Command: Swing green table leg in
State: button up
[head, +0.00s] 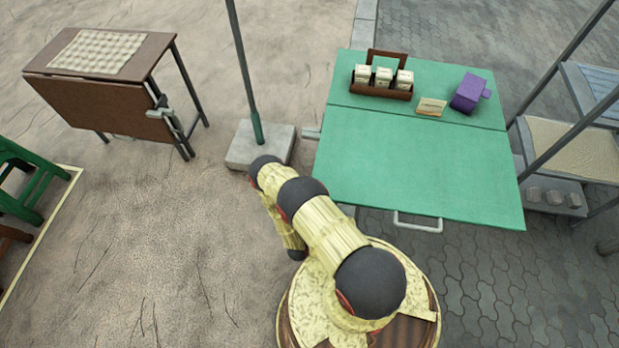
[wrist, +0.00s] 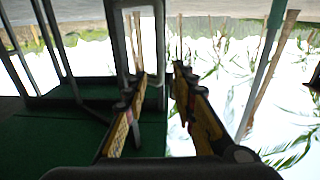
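The green folding table (head: 420,165) stands right of centre in the head view, its top flat with a seam across it. A pale grey U-shaped leg frame (head: 418,224) juts out below its near edge. In the wrist view the table's dark green surface (wrist: 45,145) fills the lower left. A grey U-shaped bar, apparently this leg (wrist: 159,45), stands ahead of my gripper (wrist: 160,80). Its right upright lines up with the gap between the fingers; contact cannot be told. The fingers are apart, with nothing clearly gripped. In the head view my arm hides the gripper.
On the table are a brown caddy (head: 382,90) with white boxes, a card (head: 432,106) and a purple box (head: 469,93). A pole on a concrete block (head: 262,145) stands left of it. A brown folding table (head: 100,105) is far left; a metal rack (head: 575,150) stands right.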

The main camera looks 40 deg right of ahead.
jog(key=b+x, duration=0.2)
jog(key=x, duration=0.5)
jog(key=shift+w+d, duration=0.1)
jog(key=shift+w, duration=0.05)
jog(key=shift+c, duration=0.3)
grip_shut()
dwell(0.5)
